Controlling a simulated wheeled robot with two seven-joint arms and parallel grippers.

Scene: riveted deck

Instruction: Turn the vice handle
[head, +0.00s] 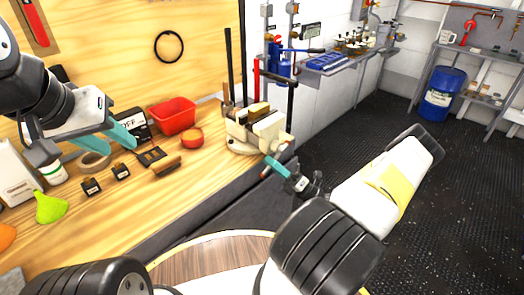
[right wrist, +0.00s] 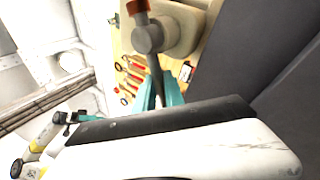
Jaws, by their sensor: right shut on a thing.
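The cream vice (head: 262,128) is mounted at the right end of the wooden bench. In the right wrist view, the vice (right wrist: 185,25) shows its round grey screw head and the dark handle bar (right wrist: 155,68), with a reddish end at the top. My right gripper (head: 272,164) is at the vice's front, its teal fingers shut on the handle. In the right wrist view, my right gripper (right wrist: 160,92) has a finger on each side of the bar. My left gripper (head: 126,126) hangs over the bench, well left of the vice, its teal fingers apart and empty.
A red bin (head: 172,115), a tape roll (head: 94,165), small dark boxes and a green funnel-like item (head: 50,207) stand on the bench. A round wood-topped stool or table (head: 215,255) is close in front. Open dark floor lies right, with a blue drum (head: 440,95).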

